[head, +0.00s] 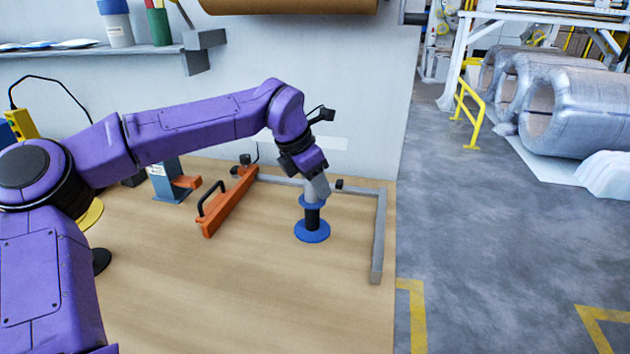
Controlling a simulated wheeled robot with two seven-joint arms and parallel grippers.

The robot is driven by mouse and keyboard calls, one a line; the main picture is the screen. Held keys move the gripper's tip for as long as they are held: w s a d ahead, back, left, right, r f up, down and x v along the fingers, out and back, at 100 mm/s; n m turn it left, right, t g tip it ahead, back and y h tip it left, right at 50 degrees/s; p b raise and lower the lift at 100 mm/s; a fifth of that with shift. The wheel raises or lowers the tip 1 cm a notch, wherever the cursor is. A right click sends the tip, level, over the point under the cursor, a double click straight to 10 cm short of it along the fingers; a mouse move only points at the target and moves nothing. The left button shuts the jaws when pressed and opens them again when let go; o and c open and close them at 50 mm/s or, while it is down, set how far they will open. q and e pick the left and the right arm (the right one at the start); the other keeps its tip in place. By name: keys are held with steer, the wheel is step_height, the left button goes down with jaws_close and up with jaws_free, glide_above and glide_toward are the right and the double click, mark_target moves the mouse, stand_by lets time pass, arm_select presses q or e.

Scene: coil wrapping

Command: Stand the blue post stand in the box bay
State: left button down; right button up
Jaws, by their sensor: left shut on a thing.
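The blue post stand (312,232) has a round blue base, a dark post and a blue collar. It is upright towards the right of the wooden table. My left gripper (318,189) comes down from above and is shut on its upper part, whose top the fingers hide. I cannot tell whether the base touches the table or is just above it. A grey rail (378,240) bounds the space on the right and behind, and an orange bar with a black handle (228,203) lies on the left. The stand is between them. My right gripper is not in view.
A blue-grey bracket with an orange part (168,182) stands left of the orange bar. A wall shelf (105,52) holds containers above. The table front is clear. Beyond the table's right edge is grey floor with wrapped coils (580,110).

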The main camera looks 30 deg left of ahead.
arm_select(q)
steer(key=shift+r, duration=0.1)
steer(key=c, duration=0.7)
jaws_free()
steer(key=v, duration=1.2)
